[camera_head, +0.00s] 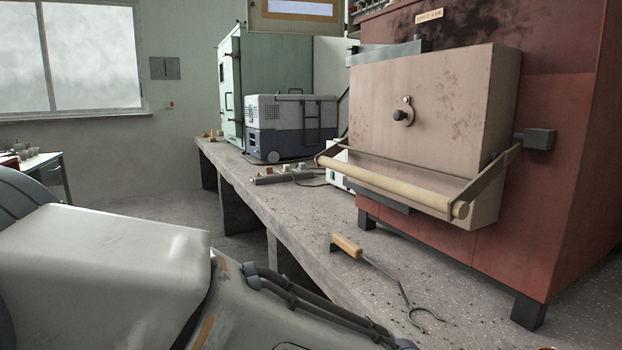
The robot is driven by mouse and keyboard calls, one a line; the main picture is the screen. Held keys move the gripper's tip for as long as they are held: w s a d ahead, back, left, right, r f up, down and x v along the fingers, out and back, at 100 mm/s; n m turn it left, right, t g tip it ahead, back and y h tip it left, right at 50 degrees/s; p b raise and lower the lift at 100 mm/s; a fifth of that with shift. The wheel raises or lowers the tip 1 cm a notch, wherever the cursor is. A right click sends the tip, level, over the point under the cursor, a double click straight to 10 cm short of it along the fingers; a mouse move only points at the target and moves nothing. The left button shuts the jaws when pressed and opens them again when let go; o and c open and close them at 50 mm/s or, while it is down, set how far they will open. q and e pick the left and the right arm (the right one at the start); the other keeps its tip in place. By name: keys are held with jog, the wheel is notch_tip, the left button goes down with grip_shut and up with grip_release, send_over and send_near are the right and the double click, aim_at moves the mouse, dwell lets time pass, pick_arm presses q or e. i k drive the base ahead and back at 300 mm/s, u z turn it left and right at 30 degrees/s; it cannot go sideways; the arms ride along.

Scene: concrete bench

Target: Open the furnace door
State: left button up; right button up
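The red furnace (572,165) stands on the concrete bench at the right, on short dark feet. Its door (440,110) is a thick beige, stained block on the furnace front and appears shut. A round peephole fitting with a dark knob (402,114) sits on the door face. A pale wooden bar handle (390,185) runs across the low front of the door, held by metal brackets at both ends. My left arm comes in from the lower left, and its gripper is out of the frame. My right gripper is not in view either.
Tongs (395,284) with a wooden grip lie on the bench (300,215) in front of the furnace. A grey and blue portable box (291,128) and a green cabinet (265,75) stand farther back. Small items and a cable lie between. Floor is open left of the bench.

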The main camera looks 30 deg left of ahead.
aim_at(464, 100)
jog(key=u, duration=2.05)
jog(key=k, duration=0.6)
jog(key=z, duration=1.3)
